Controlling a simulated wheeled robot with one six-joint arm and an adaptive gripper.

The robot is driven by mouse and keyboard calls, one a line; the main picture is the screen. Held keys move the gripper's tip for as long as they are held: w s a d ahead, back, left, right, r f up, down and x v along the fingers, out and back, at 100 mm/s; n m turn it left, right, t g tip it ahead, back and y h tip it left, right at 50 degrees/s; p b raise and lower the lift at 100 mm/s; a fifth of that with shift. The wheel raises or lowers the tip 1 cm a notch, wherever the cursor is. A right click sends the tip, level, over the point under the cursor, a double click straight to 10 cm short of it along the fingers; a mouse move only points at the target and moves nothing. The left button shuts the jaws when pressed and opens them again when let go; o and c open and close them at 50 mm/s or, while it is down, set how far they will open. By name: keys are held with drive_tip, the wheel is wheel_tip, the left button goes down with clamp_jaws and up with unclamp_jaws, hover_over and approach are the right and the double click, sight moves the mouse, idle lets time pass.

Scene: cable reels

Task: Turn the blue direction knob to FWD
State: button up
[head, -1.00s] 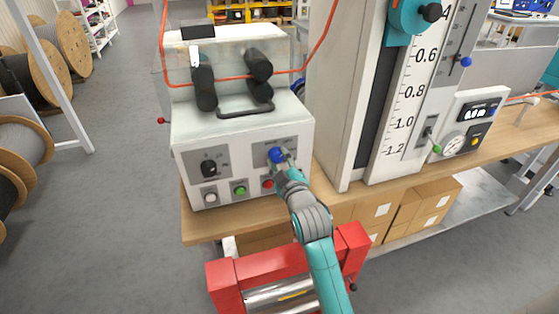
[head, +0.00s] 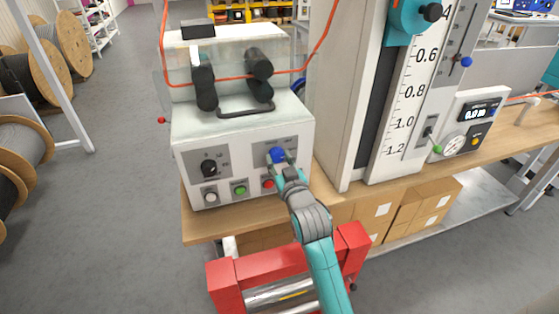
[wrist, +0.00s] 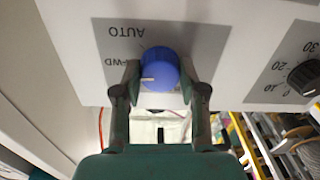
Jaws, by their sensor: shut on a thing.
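The blue direction knob (head: 277,155) is on the right of the white control box's front panel. In the wrist view the knob (wrist: 163,66) is seen close up, with the lettering upside down. My gripper (wrist: 160,78) has one finger on each side of the knob and is shut on it. The knob's white pointer mark is on its left side, roughly level. The AUTO label (wrist: 126,32) is at upper left, and the FWD label (wrist: 118,61) is left of the knob, partly hidden by a finger. In the head view my gripper (head: 281,168) covers the knob's lower edge.
The white control box (head: 240,130) stands on a wooden bench (head: 215,227). A black dial (head: 209,168) and white, green (head: 239,189) and red (head: 268,183) buttons share the panel. A tall white column (head: 345,90) stands close on the right.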

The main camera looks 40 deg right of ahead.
drive_tip(key=shift+m, duration=0.6)
drive_tip(key=o, duration=1.1)
drive_tip(key=shift+o, duration=0.2)
drive_tip(key=v, duration=1.2)
